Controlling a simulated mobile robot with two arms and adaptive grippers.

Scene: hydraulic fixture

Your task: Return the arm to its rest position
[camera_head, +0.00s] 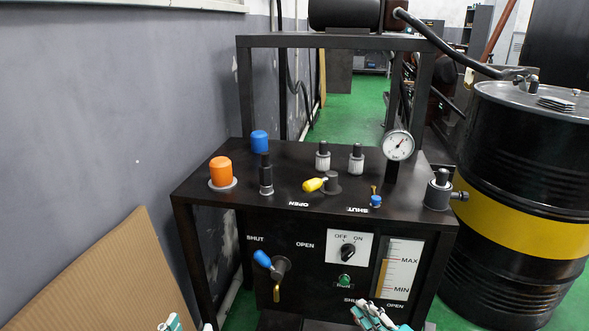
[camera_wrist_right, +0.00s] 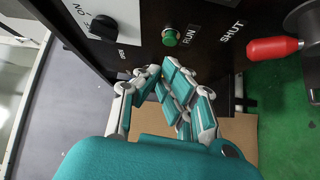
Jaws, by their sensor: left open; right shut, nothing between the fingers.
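My left gripper (camera_head: 188,325) shows only its fingertips at the bottom edge of the head view, spread apart and empty. My right gripper (camera_head: 374,316) is at the bottom edge, right of centre, below the front panel of the black hydraulic fixture (camera_head: 300,222). In the right wrist view my right gripper (camera_wrist_right: 160,78) has its teal and white fingers closed together with nothing between them. The fingers appear near the panel, below the green RUN button (camera_wrist_right: 170,38); I cannot tell the exact gap. Most of both arms is out of the head view.
A blue-handled lever (camera_head: 264,260), a rotary switch (camera_head: 348,251) and a level gauge (camera_head: 399,268) are on the panel. A red handle (camera_wrist_right: 273,49) sticks out near the right gripper. A black drum (camera_head: 520,150) stands right; cardboard (camera_head: 115,275) leans left.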

